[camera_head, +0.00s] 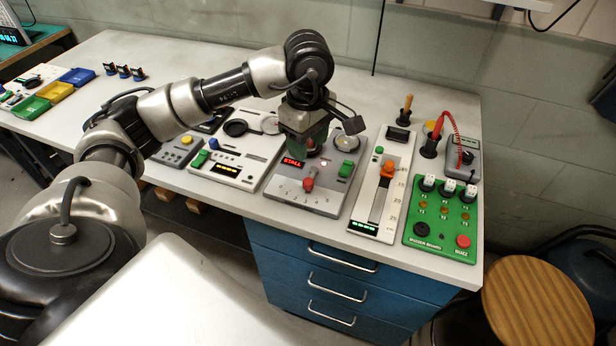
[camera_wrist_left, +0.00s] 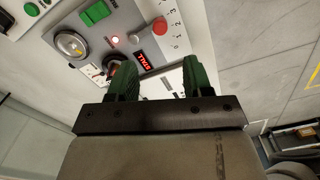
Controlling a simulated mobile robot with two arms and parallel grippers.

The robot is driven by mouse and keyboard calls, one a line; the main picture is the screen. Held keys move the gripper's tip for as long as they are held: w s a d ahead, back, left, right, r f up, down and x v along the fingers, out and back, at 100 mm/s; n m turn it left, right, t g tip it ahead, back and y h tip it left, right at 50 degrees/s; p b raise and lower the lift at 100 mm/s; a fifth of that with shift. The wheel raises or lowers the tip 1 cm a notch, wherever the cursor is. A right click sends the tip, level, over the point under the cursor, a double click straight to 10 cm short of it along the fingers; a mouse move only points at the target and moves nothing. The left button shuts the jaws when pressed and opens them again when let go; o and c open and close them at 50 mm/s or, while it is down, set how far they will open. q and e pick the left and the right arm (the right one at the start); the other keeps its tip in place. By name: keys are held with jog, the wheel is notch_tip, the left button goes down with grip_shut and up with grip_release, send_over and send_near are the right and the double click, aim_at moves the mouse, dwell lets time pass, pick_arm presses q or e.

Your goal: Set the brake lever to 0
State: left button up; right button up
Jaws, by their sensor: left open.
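The grey panel (camera_head: 268,191) with a lit red STALL display (camera_head: 293,162) stands mid-bench. Its red lever knob (camera_head: 308,184), which I take for the brake lever, sits by a row of small numbers along the front. In the left wrist view, the red knob (camera_wrist_left: 160,26) lies beside the numbers 0 to 3, apparently near the middle of the scale, away from 0. My right gripper is not in view.

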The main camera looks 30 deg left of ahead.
aim_at(308, 181)
pick_arm(q)
notch_tip(308, 181, down, 11)
jog(key=shift+r+p, duration=0.15)
jog(key=shift+p, duration=0.55)
grip_shut()
